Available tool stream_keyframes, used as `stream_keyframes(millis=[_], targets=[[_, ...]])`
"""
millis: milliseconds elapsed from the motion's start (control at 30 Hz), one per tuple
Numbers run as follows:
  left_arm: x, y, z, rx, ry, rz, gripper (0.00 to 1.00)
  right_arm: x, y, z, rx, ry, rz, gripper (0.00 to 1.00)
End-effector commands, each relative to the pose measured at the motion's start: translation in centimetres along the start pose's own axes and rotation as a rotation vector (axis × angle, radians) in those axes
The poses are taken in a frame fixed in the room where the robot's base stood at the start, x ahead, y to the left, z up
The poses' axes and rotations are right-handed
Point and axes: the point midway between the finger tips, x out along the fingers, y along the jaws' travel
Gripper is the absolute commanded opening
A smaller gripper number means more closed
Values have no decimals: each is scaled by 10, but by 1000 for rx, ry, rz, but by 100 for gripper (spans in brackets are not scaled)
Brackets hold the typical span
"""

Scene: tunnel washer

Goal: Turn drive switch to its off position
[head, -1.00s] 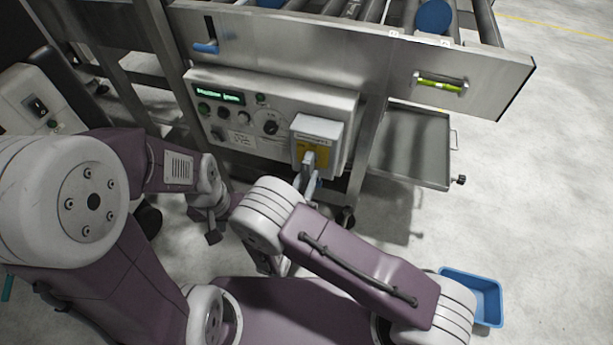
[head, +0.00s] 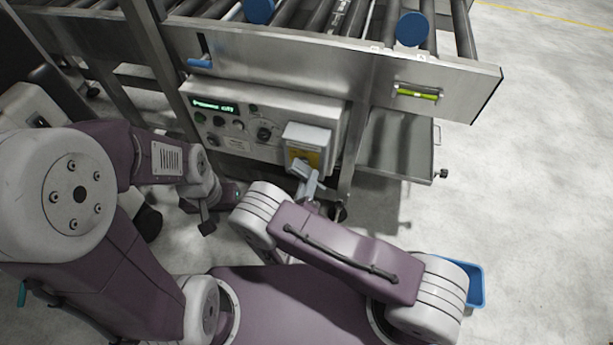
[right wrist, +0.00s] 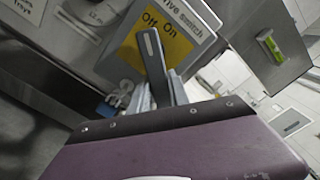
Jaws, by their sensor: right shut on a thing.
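The drive switch (head: 308,136) is a light grey box with a yellow plate at the right end of the control panel. In the right wrist view its yellow plate (right wrist: 178,48) carries the words Off and On. The dark handle (right wrist: 153,62) crosses the plate, its far end close to the word Off. My right gripper (head: 303,172) is shut on the handle; its fingers show on both sides of the handle in the right wrist view (right wrist: 158,98). My left gripper (head: 207,226) hangs left of the switch, away from it; its jaw opening is unclear.
The panel (head: 262,112) has a lit green display (head: 215,106), several knobs and buttons. A roller conveyor frame (head: 290,62) runs above it. A grey tray (head: 400,150) sticks out at right. A blue bin (head: 477,284) stands on the floor, partly behind my arm.

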Motion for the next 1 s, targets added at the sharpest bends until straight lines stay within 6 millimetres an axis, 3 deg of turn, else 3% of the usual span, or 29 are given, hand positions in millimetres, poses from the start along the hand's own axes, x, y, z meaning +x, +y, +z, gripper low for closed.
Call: stream_keyframes(millis=[500, 1000], targets=[[-31, 1, -3, 0, 0, 0, 36, 0, -19, 3, -450, 4, 2, 0], [-40, 1, -4, 0, 0, 0, 36, 0, -24, 6, -650, 4, 1, 0]])
